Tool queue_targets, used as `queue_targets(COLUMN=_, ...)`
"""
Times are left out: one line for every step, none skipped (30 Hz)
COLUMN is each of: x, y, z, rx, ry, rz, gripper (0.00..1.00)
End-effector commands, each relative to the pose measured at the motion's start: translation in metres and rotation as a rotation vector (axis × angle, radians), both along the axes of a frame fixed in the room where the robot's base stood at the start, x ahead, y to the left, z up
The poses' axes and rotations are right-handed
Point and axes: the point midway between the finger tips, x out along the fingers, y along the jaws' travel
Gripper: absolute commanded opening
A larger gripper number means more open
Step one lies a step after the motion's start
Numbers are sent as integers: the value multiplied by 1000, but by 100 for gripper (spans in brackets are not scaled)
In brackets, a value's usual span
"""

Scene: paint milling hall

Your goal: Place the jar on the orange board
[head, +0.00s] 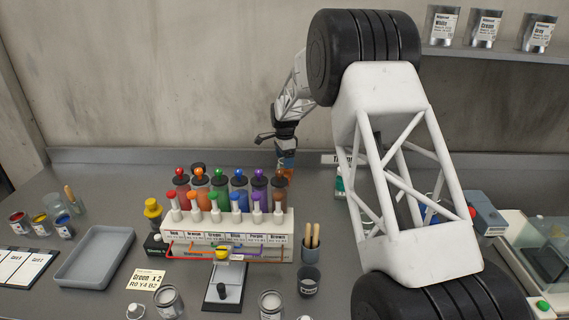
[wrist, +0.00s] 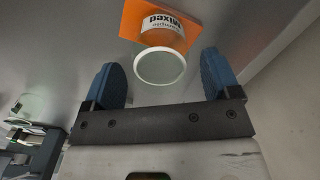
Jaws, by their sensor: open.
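The jar (wrist: 160,67) shows in the wrist view as a clear vessel with a pale round rim and a white label. It appears to stand on the orange board (wrist: 130,22), which shows around and behind it. My gripper (wrist: 167,80) is open, with one blue finger on each side of the jar's rim and a visible gap to both. Nothing is held. In the head view my gripper (head: 287,160) is at the back of the bench, behind the bottle rack. The jar and most of the board are hidden there.
A rack of coloured dropper bottles (head: 228,222) stands in front of my gripper. A grey tray (head: 95,257) and small paint pots (head: 41,223) are at the left. A balance (head: 530,255) is at the right. A shelf with tins (head: 485,28) hangs at the upper right.

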Motion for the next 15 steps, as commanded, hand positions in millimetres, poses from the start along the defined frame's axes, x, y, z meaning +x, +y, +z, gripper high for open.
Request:
queue_targets(x=0, y=0, z=8, rx=1, ry=-2, rz=0, gripper=82)
queue_targets(x=1, y=0, z=12, rx=1, ry=-2, rz=0, gripper=82)
queue_targets(x=1, y=0, z=18, rx=1, ry=-2, rz=0, gripper=82)
queue_targets(x=0, y=0, z=23, rx=1, ry=-2, rz=0, gripper=82)
queue_targets(x=0, y=0, z=28, rx=0, ry=-1, rz=0, gripper=82)
queue_targets(x=0, y=0, z=34, rx=1, ry=-2, rz=0, gripper=82)
queue_targets(x=0, y=0, z=40, rx=1, ry=-2, rz=0, gripper=82)
queue_targets(x=0, y=0, z=45, rx=1, ry=-2, rz=0, gripper=82)
queue_targets(x=0, y=0, z=51, rx=0, ry=-1, rz=0, gripper=82)
queue_targets(x=0, y=0, z=56, rx=0, ry=-1, rz=0, gripper=82)
queue_targets(x=0, y=0, z=60, rx=1, ry=-2, rz=0, gripper=82)
queue_targets(x=0, y=0, z=66, rx=1, ry=-2, rz=0, gripper=82)
queue_targets(x=0, y=0, z=70, rx=1, ry=-2, rz=0, gripper=82)
queue_targets(x=0, y=0, z=74, rx=0, ry=-1, rz=0, gripper=82)
queue_targets(x=0, y=0, z=78, rx=0, ry=-1, rz=0, gripper=82)
